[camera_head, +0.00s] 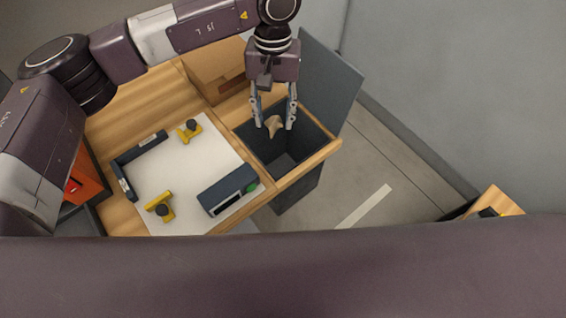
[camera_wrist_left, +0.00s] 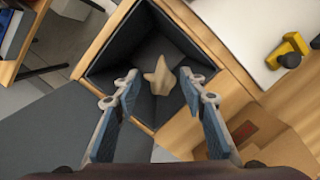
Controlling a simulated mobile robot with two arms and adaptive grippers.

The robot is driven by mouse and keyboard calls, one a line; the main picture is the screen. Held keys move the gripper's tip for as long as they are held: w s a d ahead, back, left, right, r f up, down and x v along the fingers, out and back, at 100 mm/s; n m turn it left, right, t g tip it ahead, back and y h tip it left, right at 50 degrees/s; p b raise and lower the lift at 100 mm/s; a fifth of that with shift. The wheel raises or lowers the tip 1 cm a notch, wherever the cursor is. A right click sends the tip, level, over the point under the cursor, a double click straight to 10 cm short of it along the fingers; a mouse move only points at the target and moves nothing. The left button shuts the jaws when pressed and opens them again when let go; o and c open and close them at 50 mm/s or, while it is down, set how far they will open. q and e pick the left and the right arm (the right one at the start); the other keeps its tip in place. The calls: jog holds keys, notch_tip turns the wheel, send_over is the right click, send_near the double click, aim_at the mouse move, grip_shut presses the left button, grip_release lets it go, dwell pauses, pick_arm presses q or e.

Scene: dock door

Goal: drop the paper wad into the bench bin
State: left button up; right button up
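The paper wad (camera_head: 273,125) is a small beige crumpled lump. It shows inside the outline of the bench bin (camera_head: 317,165), a dark square bin set in the bench end with its lid up. My left gripper (camera_head: 274,124) points down over the bin with its fingers apart. In the left wrist view the wad (camera_wrist_left: 160,76) appears between and just beyond the fingertips (camera_wrist_left: 161,88), with a gap on each side. It looks clear of both fingers; its exact height in the bin is hard to tell. My right gripper is not in view.
The raised grey lid (camera_head: 332,80) stands behind the bin. A cardboard box (camera_head: 215,72) sits beside it on the bench. A white board (camera_head: 190,165) holds yellow clamps and a dark device (camera_head: 228,190). An orange object (camera_head: 88,183) lies at the left.

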pick_arm(q)
jog(key=shift+o, duration=1.4)
notch_tip(320, 180, up, 12)
jog(key=w, duration=0.1)
jog(key=shift+w+d, duration=0.15)
jog(key=shift+w, duration=0.25)
